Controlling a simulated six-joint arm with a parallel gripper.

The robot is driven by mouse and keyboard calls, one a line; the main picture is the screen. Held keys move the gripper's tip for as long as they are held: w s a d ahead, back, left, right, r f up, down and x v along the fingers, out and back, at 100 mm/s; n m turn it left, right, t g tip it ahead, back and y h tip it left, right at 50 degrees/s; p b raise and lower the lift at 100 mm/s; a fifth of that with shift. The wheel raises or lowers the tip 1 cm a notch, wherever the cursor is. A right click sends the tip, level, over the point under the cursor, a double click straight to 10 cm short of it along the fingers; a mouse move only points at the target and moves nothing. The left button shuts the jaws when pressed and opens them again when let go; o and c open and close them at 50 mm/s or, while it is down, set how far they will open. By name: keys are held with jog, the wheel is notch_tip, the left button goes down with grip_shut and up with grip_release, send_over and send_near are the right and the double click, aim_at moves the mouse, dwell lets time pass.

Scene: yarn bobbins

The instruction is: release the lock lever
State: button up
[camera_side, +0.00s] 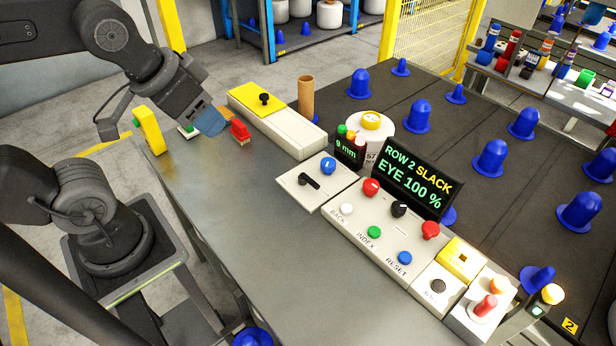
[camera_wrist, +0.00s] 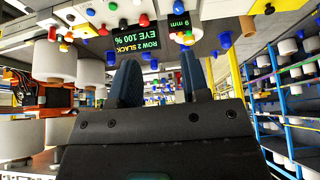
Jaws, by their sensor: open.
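A black lever (camera_side: 309,182) lies on a white plate (camera_side: 300,199) beside a blue knob (camera_side: 328,166), left of the control panel. It looks like the lock lever; I see no label on it. My gripper (camera_side: 210,122) is at the upper left in the side view, above the grey table and well apart from the lever. In the wrist view my gripper (camera_wrist: 160,82) shows two dark blue fingers spread apart with nothing between them. I cannot make out the lever clearly in the wrist view.
The button panel (camera_side: 372,232) and the "ROW 2 SLACK, EYE 100 %" display (camera_side: 412,178) stand right of the lever. The front table is bare.

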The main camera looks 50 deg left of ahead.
jog(key=shift+w+r, duration=0.15)
jog(key=shift+w, duration=0.05)
jog(key=c, duration=0.3)
jog(key=w+n, duration=0.2)
jog(key=w+n+g, duration=0.1)
jog(key=w+n, duration=0.2)
jog(key=w+r+n+g, duration=0.1)
jog(key=w+n, duration=0.2)
grip_shut()
jog(key=w+f+n+g, duration=0.3)
jog(key=w+f+n, duration=0.2)
jog(key=w+n, duration=0.55)
jog(key=w+f+n+g, duration=0.2)
jog(key=w+f+n, duration=0.3)
jog(key=f+n, duration=0.2)
jog(key=w+d+f+n+g, duration=0.1)
jog(key=w+f+n+g, duration=0.1)
jog(key=w+f+n, duration=0.3)
jog(key=shift+w+f+n+y, duration=0.4)
jog(key=shift+f+n, duration=1.25)
jog(key=shift+f, duration=1.4)
